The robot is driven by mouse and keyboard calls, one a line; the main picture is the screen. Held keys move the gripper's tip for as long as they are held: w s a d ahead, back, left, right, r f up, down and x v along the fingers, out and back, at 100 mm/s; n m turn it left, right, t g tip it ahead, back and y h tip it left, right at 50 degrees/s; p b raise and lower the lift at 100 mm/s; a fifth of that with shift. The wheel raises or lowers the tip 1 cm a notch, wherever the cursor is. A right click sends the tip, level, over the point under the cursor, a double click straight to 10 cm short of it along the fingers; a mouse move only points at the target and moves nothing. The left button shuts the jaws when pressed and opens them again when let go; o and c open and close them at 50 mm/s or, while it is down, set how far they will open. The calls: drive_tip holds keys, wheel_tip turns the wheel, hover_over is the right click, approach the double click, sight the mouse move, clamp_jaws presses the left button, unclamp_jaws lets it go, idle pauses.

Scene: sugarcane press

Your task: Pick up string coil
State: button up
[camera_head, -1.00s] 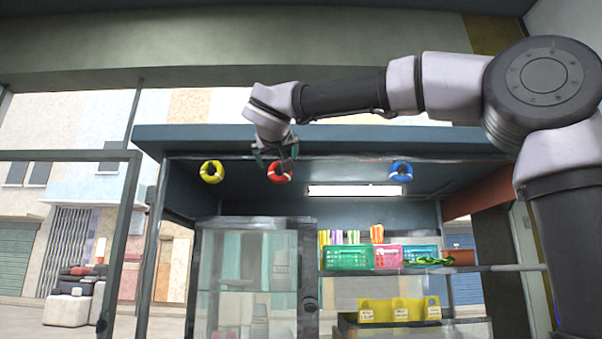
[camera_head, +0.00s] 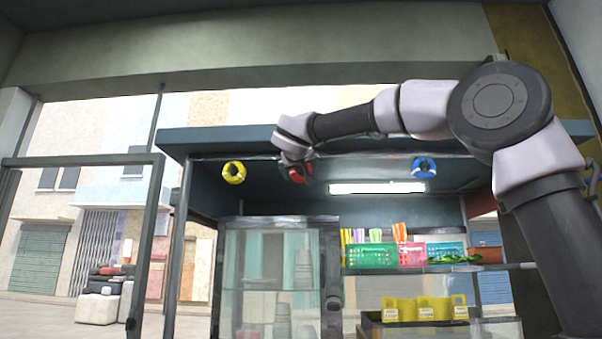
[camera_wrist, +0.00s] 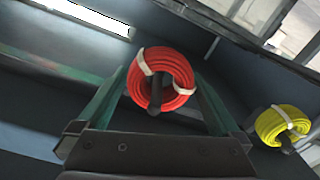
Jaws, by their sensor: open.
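A red string coil (camera_wrist: 172,67) with white ties hangs on a dark peg, centred in the wrist view. My gripper (camera_wrist: 160,95) is open, with one finger on each side of the red coil and visible gaps in that view. In the head view the red coil (camera_head: 297,177) is partly hidden by my gripper (camera_head: 298,168). A yellow coil (camera_head: 233,172) hangs to the left and a blue coil (camera_head: 424,169) to the right. The yellow coil (camera_wrist: 281,124) also shows at the right of the wrist view.
A blue-grey stall roof edge (camera_head: 225,140) runs just above the coils. A lit lamp (camera_head: 376,187) is right of the red coil. Below are a glass cabinet (camera_head: 275,265), a green basket (camera_head: 371,256), a pink basket (camera_head: 412,255) and yellow bins (camera_head: 424,309).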

drive_tip(key=c, duration=1.1)
drive_tip(key=shift+r, duration=0.55)
drive_tip(key=shift+s+r, duration=0.2)
drive_tip(key=shift+r, duration=0.1)
drive_tip(key=s, duration=1.7)
drive_tip(key=shift+s+a, duration=0.25)
drive_tip(key=shift+s, duration=0.1)
